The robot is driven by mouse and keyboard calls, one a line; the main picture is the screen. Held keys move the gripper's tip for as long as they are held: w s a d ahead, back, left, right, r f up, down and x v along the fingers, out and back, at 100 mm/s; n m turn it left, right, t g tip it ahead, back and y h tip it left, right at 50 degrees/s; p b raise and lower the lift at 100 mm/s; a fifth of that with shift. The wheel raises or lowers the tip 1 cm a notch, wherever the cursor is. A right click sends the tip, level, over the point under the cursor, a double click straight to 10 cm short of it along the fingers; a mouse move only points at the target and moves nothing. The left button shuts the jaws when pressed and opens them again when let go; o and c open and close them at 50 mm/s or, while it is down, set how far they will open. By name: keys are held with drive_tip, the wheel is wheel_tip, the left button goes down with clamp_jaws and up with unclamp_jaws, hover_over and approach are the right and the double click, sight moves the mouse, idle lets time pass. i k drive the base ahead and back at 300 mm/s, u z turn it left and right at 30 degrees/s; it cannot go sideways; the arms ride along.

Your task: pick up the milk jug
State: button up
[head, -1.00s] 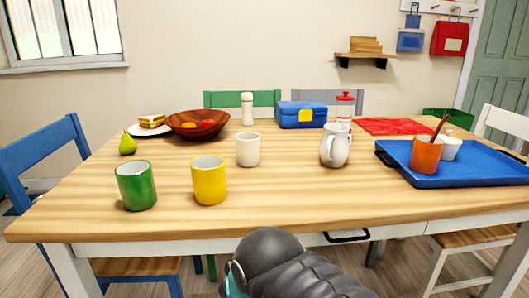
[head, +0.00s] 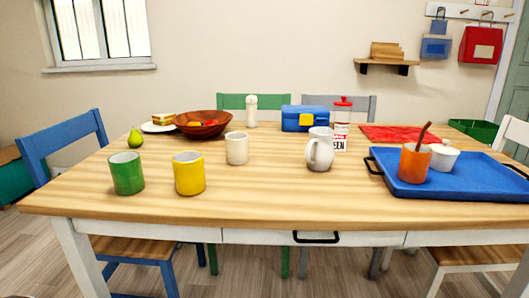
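The milk jug (head: 320,150) is a small white pitcher with a handle on its left side. It stands upright on the wooden table (head: 270,200), right of the middle. A red-capped white bottle (head: 342,122) stands just behind it and to the right. A cream cup (head: 237,148) stands to its left, with bare table between them. My gripper is not in view.
A yellow cup (head: 189,174) and a green cup (head: 127,173) stand front left. A blue tray (head: 470,182) on the right holds an orange cup (head: 414,163) and a white pot (head: 443,156). A blue lunchbox (head: 304,118) stands behind. The table front before the jug is clear.

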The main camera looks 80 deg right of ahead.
sight(320, 153)
drive_tip(key=u, duration=0.1)
drive_tip(key=k, duration=1.55)
drive_tip(key=z, duration=0.55)
